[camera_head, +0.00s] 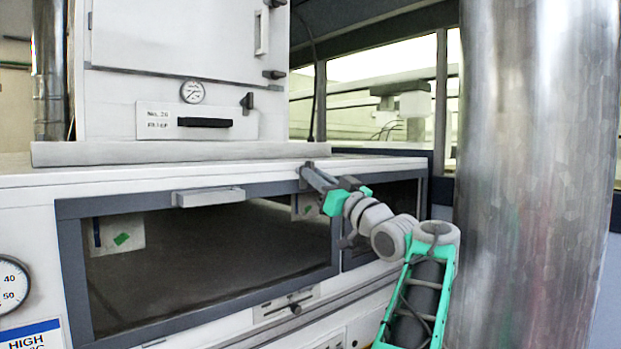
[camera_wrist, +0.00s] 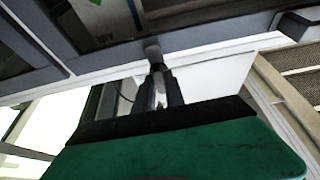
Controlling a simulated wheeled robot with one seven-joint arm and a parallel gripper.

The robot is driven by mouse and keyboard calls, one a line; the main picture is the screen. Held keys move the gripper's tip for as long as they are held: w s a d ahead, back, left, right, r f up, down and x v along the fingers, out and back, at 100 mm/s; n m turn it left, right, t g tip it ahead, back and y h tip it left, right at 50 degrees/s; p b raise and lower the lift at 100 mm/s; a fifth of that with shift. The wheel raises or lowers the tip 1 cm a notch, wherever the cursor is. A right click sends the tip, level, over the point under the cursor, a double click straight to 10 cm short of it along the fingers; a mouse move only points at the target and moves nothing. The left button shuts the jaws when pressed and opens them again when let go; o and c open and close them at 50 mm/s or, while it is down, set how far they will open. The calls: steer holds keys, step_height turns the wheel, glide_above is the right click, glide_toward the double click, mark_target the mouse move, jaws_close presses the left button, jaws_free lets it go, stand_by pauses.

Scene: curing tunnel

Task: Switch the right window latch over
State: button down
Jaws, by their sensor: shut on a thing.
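The right window latch (camera_wrist: 153,52) shows in the wrist view as a small grey rounded knob at the edge of the dark window frame. My gripper (camera_wrist: 160,88) is closed on it, with both dark fingers pointing at the frame. In the head view my gripper (camera_head: 312,176) reaches the top rail of the wide window (camera_head: 210,255), near its upper right corner. The fingers cover most of the latch there, so its exact angle is hard to tell.
A grey bar handle (camera_head: 208,197) sits on the window's top rail, left of my gripper. A white cabinet with a gauge (camera_head: 193,91) stands on the top above. A large metal column (camera_head: 535,180) stands close on the right of my arm.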

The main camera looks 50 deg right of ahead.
steer(key=shift+a+r, duration=0.15)
steer(key=shift+r, duration=0.1)
steer(key=c, duration=1.8)
jaws_free()
steer(key=shift+c, duration=0.2)
steer(key=o, duration=0.4)
steer(key=shift+f, duration=0.2)
steer(key=shift+o, duration=0.2)
steer(key=v, duration=0.8)
steer(key=shift+a+r+b, duration=0.25)
steer(key=shift+r+b, duration=0.05)
steer(key=shift+b, duration=0.1)
steer(key=shift+s, duration=0.15)
